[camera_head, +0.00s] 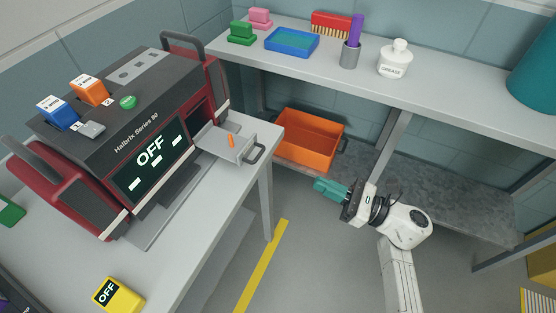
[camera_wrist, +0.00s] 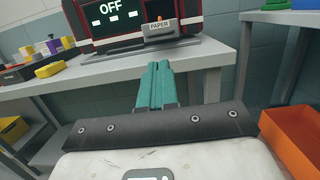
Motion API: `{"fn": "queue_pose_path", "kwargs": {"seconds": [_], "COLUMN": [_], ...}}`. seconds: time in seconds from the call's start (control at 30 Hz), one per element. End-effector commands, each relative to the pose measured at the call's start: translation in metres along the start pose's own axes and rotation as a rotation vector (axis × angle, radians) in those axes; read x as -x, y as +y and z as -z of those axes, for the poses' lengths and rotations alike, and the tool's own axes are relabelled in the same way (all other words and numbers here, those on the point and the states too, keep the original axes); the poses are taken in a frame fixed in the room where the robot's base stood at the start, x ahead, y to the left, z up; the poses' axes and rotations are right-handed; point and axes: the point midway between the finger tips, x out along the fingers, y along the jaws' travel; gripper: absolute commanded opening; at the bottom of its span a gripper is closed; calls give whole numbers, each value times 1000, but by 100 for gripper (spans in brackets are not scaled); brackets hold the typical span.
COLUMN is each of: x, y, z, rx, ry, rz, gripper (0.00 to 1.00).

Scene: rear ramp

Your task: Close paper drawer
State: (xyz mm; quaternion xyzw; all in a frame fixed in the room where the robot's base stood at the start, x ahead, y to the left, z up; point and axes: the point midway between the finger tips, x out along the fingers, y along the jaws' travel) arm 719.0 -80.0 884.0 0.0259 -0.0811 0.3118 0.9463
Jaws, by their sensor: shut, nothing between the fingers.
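The paper drawer (camera_head: 233,143) sticks out from the right side of the red and black machine (camera_head: 140,120), which reads OFF. It is a grey tray with a dark handle (camera_head: 256,153) at its outer end and an orange piece in it. In the wrist view the drawer (camera_wrist: 161,32) shows a PAPER label. My gripper (camera_head: 326,189) has teal fingers, shut and empty, and hangs to the right of the table, apart from the drawer. In the wrist view my gripper (camera_wrist: 155,88) points toward the table's edge and the drawer above it.
An orange crate (camera_head: 308,138) stands on the lower shelf behind my gripper. A grey shelf (camera_head: 440,85) holds a blue tray, brushes, a cup and a GREASE bottle. A yellow OFF block (camera_head: 118,295) lies on the machine's table (camera_head: 185,220). Open floor separates table and arm.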

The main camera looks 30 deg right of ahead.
Motion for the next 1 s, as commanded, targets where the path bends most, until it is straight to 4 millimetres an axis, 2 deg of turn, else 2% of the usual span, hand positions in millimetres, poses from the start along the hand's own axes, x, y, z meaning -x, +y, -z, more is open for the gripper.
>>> {"fn": "queue_pose_path", "kwargs": {"seconds": [0.13, 0.27, 0.7, 0.8, 1.0], "x": [2, -12, -97, -112, -130], "y": [3, 2, 1, 1, 0], "z": [2, 1, 0, 0, 2], "rx": [3, 2, 2, 1, 1], "ry": [-3, -3, -2, -2, -2], "rz": [19, 17, 15, 15, 17], "gripper": [0, 0, 0, 0, 0]}}
